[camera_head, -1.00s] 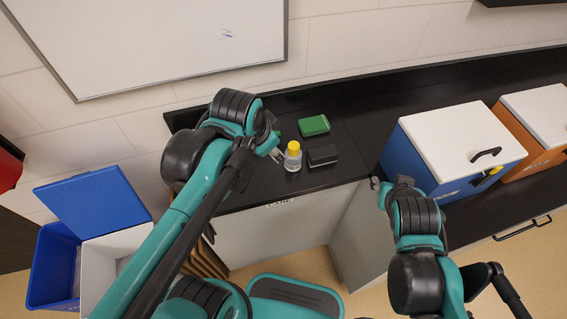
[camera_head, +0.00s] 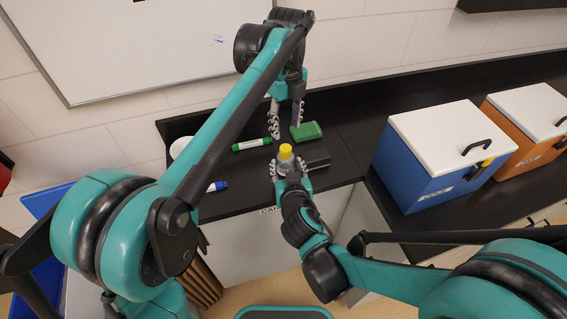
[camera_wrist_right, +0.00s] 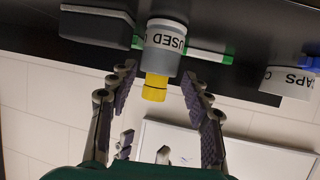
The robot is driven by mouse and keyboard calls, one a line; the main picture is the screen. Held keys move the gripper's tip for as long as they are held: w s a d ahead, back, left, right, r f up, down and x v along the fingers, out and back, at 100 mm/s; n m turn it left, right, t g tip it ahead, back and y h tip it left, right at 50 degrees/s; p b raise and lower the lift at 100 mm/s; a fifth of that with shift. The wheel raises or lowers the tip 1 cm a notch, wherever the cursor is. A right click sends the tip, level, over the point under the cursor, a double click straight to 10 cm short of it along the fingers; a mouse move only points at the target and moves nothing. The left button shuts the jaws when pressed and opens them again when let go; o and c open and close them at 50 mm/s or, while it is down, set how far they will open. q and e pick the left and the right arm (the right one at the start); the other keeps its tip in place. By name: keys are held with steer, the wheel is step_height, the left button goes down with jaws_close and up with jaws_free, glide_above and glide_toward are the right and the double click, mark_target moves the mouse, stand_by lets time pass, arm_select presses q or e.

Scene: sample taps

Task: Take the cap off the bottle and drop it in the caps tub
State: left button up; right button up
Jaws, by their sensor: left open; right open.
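The bottle (camera_head: 284,165) stands upright on the black counter with its yellow cap (camera_head: 285,151) on. In the right wrist view the bottle (camera_wrist_right: 161,62) appears inverted, with the yellow cap (camera_wrist_right: 155,88) lowest and a white band reading "USED". My right gripper (camera_wrist_right: 158,84) is open, its fingers on either side of the bottle; contact is unclear. It also shows in the head view (camera_head: 287,167). My left gripper (camera_head: 286,119) is open and empty, above and behind the cap. The white caps tub (camera_wrist_right: 287,83) shows in the wrist view; in the head view (camera_head: 179,146) my left arm partly hides it.
A black box (camera_head: 316,155) sits right of the bottle and a green block (camera_head: 307,132) behind it. A green marker (camera_head: 251,144) and a blue marker (camera_head: 217,186) lie to the left. A blue bin (camera_head: 415,165) and an orange bin (camera_head: 522,151) stand right.

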mark_target(286, 148)
steer(key=shift+x, duration=2.8)
steer(key=shift+c, duration=0.4)
jaws_close()
arm_select(q)
steer(key=m, duration=0.4)
steer(key=shift+f, duration=4)
